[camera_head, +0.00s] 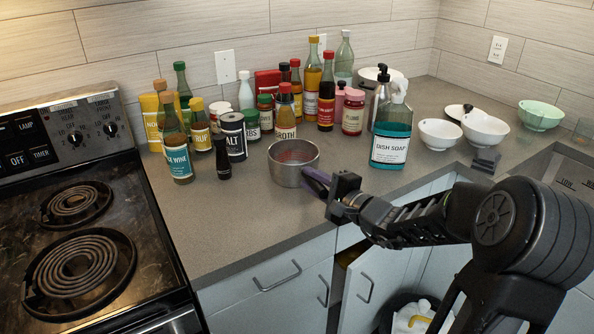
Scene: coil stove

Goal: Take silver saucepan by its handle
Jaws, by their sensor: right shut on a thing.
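The silver saucepan (291,166) stands upright on the grey counter, in front of a row of bottles and jars. Its dark purple handle (317,182) points right and toward the front edge of the counter. My right gripper (332,194) comes in from the right and is shut on the handle's outer end. The jaws hide that end of the handle. My left gripper is not in view.
Several bottles and jars, such as the salt container (233,137), crowd behind and left of the pan. A dish soap bottle (390,135) stands to its right, near bowls (440,134). A coil stove (80,265) is at left. The front-left counter (225,225) is clear.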

